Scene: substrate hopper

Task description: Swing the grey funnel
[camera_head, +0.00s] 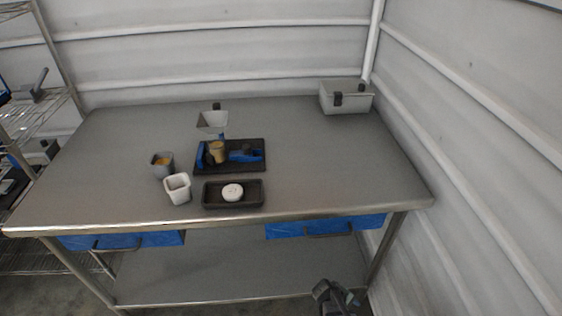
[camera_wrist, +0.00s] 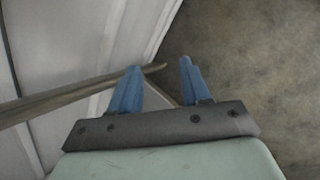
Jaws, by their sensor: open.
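The grey funnel (camera_head: 213,121) stands toward the back middle of the table in the head view, with a small black part at its rear. It sits above a black base tray (camera_head: 262,166) that has blue parts on it. A tan cup-like piece (camera_head: 217,152) stands on that base just below and in front of the funnel. My gripper (camera_wrist: 160,68) shows in the wrist view with two blue fingers apart and nothing between them. It points at the floor beside the wall, away from the funnel. My arm's end shows at the bottom of the head view, below the table's front edge.
On the steel table (camera_head: 310,160) are a grey cup with orange contents (camera_head: 164,170), a white cup (camera_head: 178,189), a black tray (camera_head: 215,202) holding a white round piece (camera_head: 232,192), and a grey bin (camera_head: 326,101) at back right. The table's right side is clear.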

